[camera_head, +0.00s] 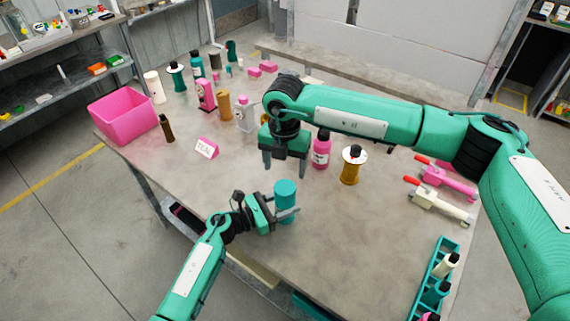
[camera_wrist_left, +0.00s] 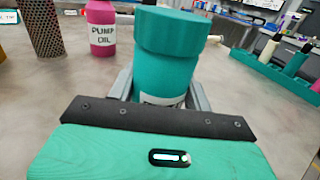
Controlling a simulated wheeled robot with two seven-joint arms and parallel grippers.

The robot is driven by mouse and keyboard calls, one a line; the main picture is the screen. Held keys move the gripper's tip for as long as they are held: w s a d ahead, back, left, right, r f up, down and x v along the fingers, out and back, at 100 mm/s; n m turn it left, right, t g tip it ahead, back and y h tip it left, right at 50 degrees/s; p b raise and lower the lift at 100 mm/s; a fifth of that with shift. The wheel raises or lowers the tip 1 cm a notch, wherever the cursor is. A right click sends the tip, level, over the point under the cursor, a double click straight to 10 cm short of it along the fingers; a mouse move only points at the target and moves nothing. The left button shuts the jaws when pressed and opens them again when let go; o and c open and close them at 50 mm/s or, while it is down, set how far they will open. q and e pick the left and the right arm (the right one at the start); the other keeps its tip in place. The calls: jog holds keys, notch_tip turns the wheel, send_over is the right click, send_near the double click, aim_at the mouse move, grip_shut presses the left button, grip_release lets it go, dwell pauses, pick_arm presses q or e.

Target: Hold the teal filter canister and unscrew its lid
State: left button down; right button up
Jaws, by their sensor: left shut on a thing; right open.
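The teal filter canister (camera_head: 284,204) stands upright near the front middle of the table. Its wider teal lid (camera_head: 286,187) sits on top. My left gripper (camera_head: 282,212) is shut around the canister body below the lid. In the left wrist view the canister body (camera_wrist_left: 165,72) is between the two grey fingers, and the lid (camera_wrist_left: 180,30) is clear of them. A white label on the body is mostly hidden behind my gripper. My right gripper (camera_head: 285,171) is open and empty, pointing down just above and behind the lid, apart from it as far as I can tell.
A pink pump oil bottle (camera_head: 321,150) and a gold spool-like part (camera_head: 352,167) stand behind right. A teal tray (camera_head: 432,286) with bottles is at the right front. The table around the canister is clear.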

aim_at(285, 187)
jog(key=m, duration=0.3)
jog(key=shift+f+m, duration=0.2)
jog(key=shift+m, duration=0.1)
notch_tip(285, 187, down, 8)
jog(key=shift+r, duration=0.2)
